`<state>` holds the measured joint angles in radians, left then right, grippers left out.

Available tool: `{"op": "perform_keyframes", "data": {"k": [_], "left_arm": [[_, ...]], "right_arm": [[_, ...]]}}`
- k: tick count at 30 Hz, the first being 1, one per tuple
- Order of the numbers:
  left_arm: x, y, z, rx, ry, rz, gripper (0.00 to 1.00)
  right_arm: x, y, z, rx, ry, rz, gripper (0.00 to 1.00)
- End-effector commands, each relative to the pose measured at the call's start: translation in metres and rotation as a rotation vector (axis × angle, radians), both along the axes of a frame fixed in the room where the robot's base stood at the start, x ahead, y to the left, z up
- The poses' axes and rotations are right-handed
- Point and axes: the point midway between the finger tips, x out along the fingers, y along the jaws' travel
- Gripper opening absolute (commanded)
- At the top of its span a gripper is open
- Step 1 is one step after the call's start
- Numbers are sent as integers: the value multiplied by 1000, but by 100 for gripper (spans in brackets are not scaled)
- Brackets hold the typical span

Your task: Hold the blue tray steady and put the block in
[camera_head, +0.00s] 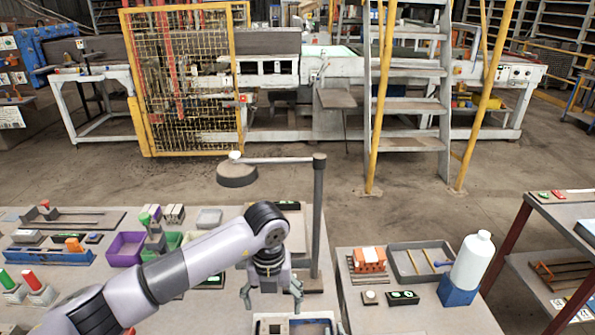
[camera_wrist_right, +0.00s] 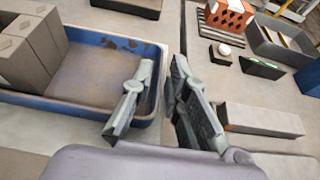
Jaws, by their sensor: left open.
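The blue tray (camera_wrist_right: 60,107) fills the left of the right wrist view; several grey blocks (camera_wrist_right: 28,50) stand in its left part and its right part is bare. At the bottom of the head view, only the far part of the tray (camera_head: 262,326) shows. My right gripper (camera_wrist_right: 165,62) is open at the tray's right wall, one finger on the tray side and one outside; I cannot tell whether they touch it. A loose grey block (camera_wrist_right: 262,120) lies right of the tray. My left gripper (camera_head: 271,297) is open and empty, pointing down above the tray's far side.
An orange hollow brick (camera_head: 369,259) sits on a rack on the right table, beside a grey tray (camera_head: 398,272) and a white bottle (camera_head: 473,260) in a blue holder. A dark post (camera_head: 318,215) rises behind my left gripper. A purple bin (camera_head: 125,249) stands left.

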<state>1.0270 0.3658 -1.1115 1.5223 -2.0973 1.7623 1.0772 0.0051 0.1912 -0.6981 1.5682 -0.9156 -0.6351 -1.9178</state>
Motion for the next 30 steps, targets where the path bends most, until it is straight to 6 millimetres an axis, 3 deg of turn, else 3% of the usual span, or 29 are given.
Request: {"op": "perform_keyframes", "data": {"k": [5,17,30], "left_arm": [[0,0,0,0,0,0,78],[0,0,0,0,0,0,78],[0,0,0,0,0,0,78]], "right_arm": [[0,0,0,0,0,0,28],[-8,0,2,-1,1,1,28],[-85,-8,34,0,2,1,28]]}}
